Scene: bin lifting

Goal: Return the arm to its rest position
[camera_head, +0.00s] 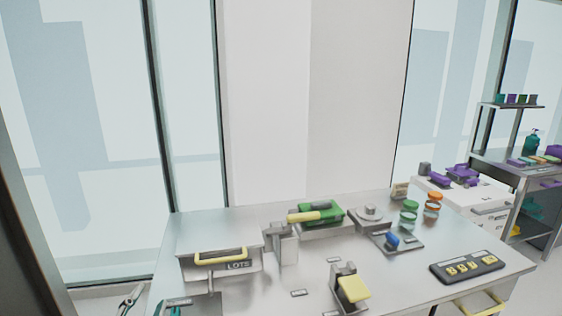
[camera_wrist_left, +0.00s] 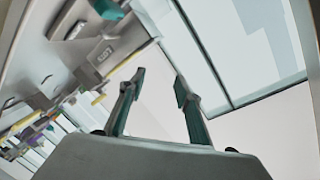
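My left gripper (camera_head: 131,297) shows at the bottom left of the head view, low beside the table's left end and apart from the things on the table. In the left wrist view the two teal-grey fingers of this gripper (camera_wrist_left: 161,78) stand apart with nothing between them. The wrist view is tilted, with the window and pale wall behind the fingers. My right gripper does not show in either view.
A metal table (camera_head: 300,272) holds a bin with a yellow handle (camera_head: 220,256), a green-topped device (camera_head: 322,213), jars (camera_head: 432,206) and a dark keypad (camera_head: 467,267). A shelf rack (camera_head: 510,165) stands at the right. Tall windows (camera_head: 75,140) rise behind.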

